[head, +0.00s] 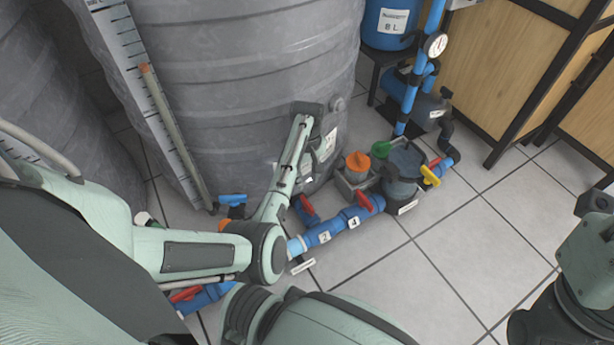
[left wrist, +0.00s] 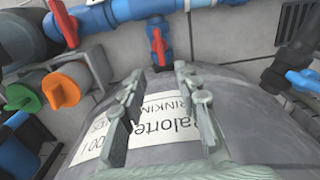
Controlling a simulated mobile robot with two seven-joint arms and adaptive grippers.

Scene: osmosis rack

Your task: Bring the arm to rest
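My left arm comes in from the left, bends at the elbow low in the middle, and reaches up beside the big grey tank (head: 240,70). My left gripper (head: 312,160) is close to the tank's side, near a white label (head: 328,146). In the left wrist view the two fingers (left wrist: 159,76) stand apart with nothing between them. The printed label (left wrist: 158,112) shows between and behind them. I cannot tell whether the fingers touch the tank. No fingers of my right gripper show.
Blue pipes (head: 325,232) with red valve handles run low beside the tank. An orange cap (head: 358,161) and a green cap (head: 381,149) are near the filter housing (head: 402,185). A pressure gauge (head: 435,44) is at the upper right. Tiled floor (head: 470,235) is clear at the right.

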